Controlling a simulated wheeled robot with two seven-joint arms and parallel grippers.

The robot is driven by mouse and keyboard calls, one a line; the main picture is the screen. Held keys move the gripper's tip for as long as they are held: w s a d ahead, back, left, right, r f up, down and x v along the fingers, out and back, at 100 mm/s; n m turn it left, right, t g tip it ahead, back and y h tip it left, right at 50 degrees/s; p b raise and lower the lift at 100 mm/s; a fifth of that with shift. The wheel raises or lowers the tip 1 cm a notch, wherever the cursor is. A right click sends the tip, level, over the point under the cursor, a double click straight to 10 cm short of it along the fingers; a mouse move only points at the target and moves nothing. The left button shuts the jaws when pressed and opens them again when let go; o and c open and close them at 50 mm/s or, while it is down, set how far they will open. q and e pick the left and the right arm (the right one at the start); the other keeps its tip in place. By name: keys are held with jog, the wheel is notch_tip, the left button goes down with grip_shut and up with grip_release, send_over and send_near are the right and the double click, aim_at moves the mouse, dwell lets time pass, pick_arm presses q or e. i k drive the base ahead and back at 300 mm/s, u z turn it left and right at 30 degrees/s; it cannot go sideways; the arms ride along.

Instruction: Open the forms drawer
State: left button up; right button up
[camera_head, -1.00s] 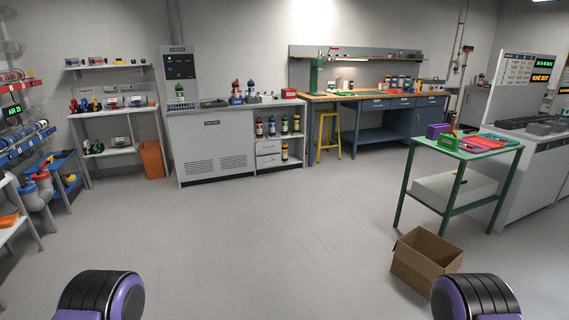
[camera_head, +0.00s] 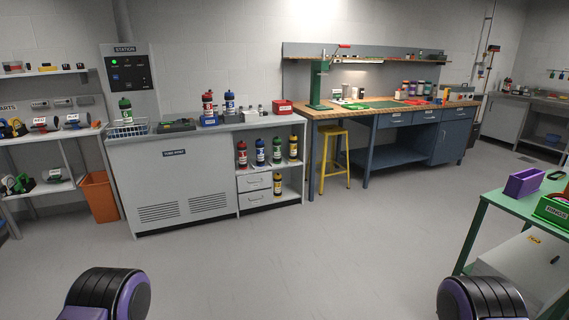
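A blue workbench (camera_head: 367,153) with a wooden top stands at the back, with a row of labelled drawers under its top: a left one (camera_head: 396,119), a middle one (camera_head: 427,116) and a right one (camera_head: 458,113). The grey-white cabinet to its left has two small drawers, an upper one (camera_head: 255,182) and a lower one (camera_head: 256,200). All of these drawers look shut. Their labels are too small to read, so I cannot tell which is the forms drawer. Neither gripper shows; only purple and black parts of my arms are at the bottom edge.
A yellow stool (camera_head: 334,133) stands at the bench's left end. A green table (camera_head: 489,208) with a purple holder (camera_head: 523,182) is at the right. An orange bin (camera_head: 99,197) is at the left. The floor (camera_head: 300,255) between me and the cabinets is clear.

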aim_at(251, 177)
jog(key=u, duration=0.05)
jog(key=i, duration=2.75)
jog(key=u, duration=0.15)
jog(key=i, duration=2.25)
jog(key=u, duration=0.05)
